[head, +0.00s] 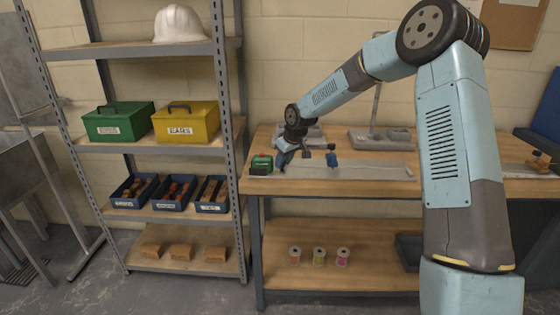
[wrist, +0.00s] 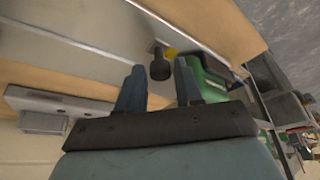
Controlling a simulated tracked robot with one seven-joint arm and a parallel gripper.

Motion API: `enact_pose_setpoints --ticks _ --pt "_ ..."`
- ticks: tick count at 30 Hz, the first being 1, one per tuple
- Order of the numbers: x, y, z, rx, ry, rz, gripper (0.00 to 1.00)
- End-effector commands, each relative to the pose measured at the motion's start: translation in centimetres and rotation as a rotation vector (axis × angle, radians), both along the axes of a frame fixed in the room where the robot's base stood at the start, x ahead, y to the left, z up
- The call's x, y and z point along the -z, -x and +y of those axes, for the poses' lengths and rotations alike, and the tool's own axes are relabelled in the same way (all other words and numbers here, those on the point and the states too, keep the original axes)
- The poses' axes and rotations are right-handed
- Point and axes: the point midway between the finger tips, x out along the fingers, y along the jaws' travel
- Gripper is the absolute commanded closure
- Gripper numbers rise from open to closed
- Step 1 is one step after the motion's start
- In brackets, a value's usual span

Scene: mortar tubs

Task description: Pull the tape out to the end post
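The green tape case (head: 261,164) sits at the left front of the wooden bench, and it also shows in the wrist view (wrist: 212,76). A dark round knob (wrist: 159,70) stands beside the case, with a bit of yellow (wrist: 171,51) between them. My gripper (head: 283,158) is over the bench just right of the case. In the wrist view my gripper (wrist: 159,64) has its two fingers apart, with the knob showing between them; I cannot tell whether they touch it.
A pale flat strip (head: 350,171) runs along the bench to the right of the case. A blue piece with a dark top (head: 332,158) stands at its back edge. Shelving (head: 227,120) rises close at the left.

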Motion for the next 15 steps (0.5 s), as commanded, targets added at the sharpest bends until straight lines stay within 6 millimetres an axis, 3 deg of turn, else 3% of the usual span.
enact_pose_setpoints --ticks 5,15 --pt "-0.01 0.0 0.01 0.0 0.0 0.0 0.65" --pt "-0.03 -0.01 0.0 0.001 0.0 0.0 0.97"
